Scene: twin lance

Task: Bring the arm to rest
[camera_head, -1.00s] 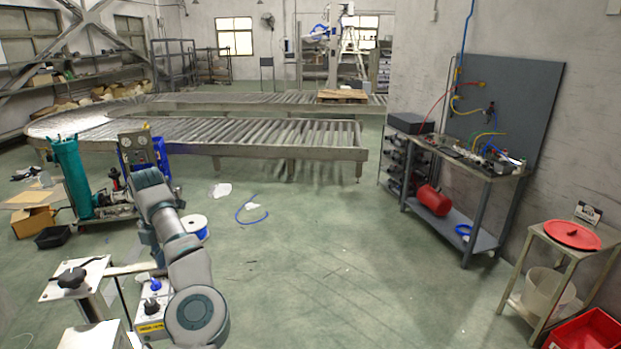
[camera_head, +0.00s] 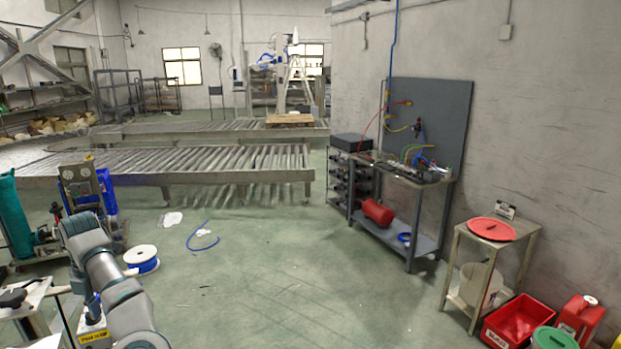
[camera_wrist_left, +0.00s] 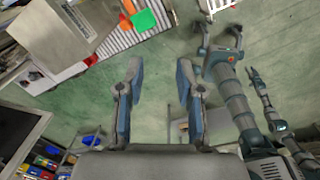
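One of my grey and teal arms (camera_head: 105,275) rises from the bottom left in the head view. No gripper shows clearly in that view. In the left wrist view my left gripper (camera_wrist_left: 160,85) has its two blue-grey fingers wide apart. Nothing is between them but green floor. At the right of that view is a second gripper (camera_wrist_left: 220,45) on an arm of the same style, with its fingers apart and empty; it appears to be my right one. A thinner jointed limb (camera_wrist_left: 270,105) lies beside it; I cannot tell what it is.
A roller conveyor (camera_head: 190,160) crosses the back. A workbench (camera_head: 400,170) and a small stand with a red lid (camera_head: 491,229) line the right wall, with a red crate (camera_head: 515,320) below. A blue-and-white spool (camera_head: 142,258) lies near my arm.

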